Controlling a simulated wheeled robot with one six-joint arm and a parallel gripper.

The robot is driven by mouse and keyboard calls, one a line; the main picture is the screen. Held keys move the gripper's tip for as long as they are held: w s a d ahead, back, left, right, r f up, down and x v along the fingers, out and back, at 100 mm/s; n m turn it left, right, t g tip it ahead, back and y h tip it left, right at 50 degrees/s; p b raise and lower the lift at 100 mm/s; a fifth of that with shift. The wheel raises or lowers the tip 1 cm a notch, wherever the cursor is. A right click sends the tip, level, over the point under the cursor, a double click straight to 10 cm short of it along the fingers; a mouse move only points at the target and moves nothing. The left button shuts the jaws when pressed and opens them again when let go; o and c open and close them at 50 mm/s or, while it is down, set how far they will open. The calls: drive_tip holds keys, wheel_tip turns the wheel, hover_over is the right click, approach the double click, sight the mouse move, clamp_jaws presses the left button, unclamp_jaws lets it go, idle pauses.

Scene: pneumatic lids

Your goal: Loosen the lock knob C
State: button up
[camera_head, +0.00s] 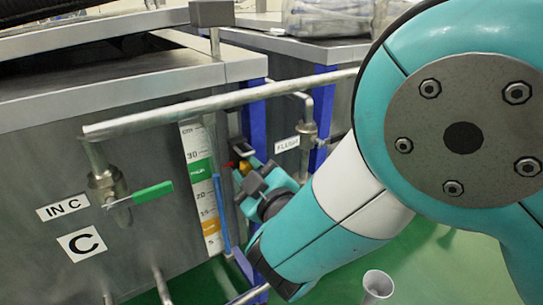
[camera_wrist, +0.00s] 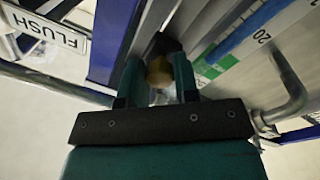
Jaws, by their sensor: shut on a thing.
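A small yellow-brown knob (camera_wrist: 160,72) sits between my gripper's two fingers in the wrist view. It looks like lock knob C, though no label on it can be read. In the head view the yellow knob (camera_head: 245,168) shows small at the tank's right corner. My gripper (camera_head: 241,161) reaches in there from the lower right and is shut on the knob. The gripper also shows in the wrist view (camera_wrist: 156,76), with a finger on either side of the knob. The knob's far side and mount are hidden.
A level scale (camera_head: 200,185) stands just left of the gripper. A pipe (camera_head: 220,101) runs above it. A FLUSH sign (camera_head: 287,145) and valve are close on the right.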

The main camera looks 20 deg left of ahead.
idle(0.4)
drive_tip(key=o, duration=0.9)
drive_tip(key=shift+s, duration=0.1)
drive_tip(key=b+v, duration=1.7)
drive_tip(key=b, duration=0.2)
drive_tip(key=shift+s+d, duration=0.1)
drive_tip(key=shift+s, duration=0.05)
